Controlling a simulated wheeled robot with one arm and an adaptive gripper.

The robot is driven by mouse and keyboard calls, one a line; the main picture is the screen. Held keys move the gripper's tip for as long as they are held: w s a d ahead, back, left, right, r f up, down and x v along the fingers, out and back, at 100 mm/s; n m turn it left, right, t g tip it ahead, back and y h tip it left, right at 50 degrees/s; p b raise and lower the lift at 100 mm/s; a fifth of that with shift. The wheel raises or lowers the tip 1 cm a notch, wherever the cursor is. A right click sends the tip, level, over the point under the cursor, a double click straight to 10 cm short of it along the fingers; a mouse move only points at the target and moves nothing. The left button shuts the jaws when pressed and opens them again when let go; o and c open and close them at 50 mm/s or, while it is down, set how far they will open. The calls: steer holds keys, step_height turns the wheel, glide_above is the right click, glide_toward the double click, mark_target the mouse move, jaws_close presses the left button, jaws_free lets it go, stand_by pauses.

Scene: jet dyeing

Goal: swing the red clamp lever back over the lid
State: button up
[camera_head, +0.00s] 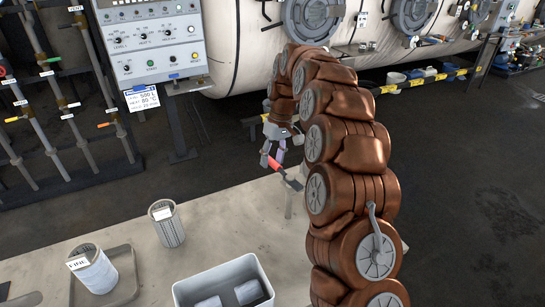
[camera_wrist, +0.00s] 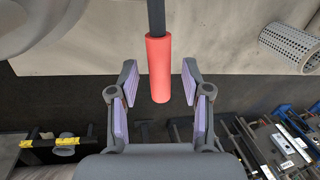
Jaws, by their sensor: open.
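The red clamp lever (camera_head: 276,164) shows in the head view just beyond the table's far edge side, with a dark bar running down to the right toward my arm. Its red grip (camera_wrist: 158,68) shows in the wrist view, pointing toward my palm. My gripper (camera_head: 273,149) is open at the grip. In the wrist view my gripper (camera_wrist: 160,80) has one finger on each side of the grip, with visible gaps, so it is not clamped. A grey rounded part (camera_wrist: 30,22) fills the upper left there; I cannot tell if it is the lid. My arm hides what lies behind it.
A pale table (camera_head: 215,230) holds a perforated canister (camera_head: 167,225), a white labelled container (camera_head: 94,270) and a grey bin (camera_head: 224,284). A control panel (camera_head: 153,45) and a large vessel (camera_head: 235,55) stand behind. Dark floor lies between.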

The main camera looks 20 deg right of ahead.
steer(key=shift+c, duration=0.2)
jaws_close()
stand_by(0.4)
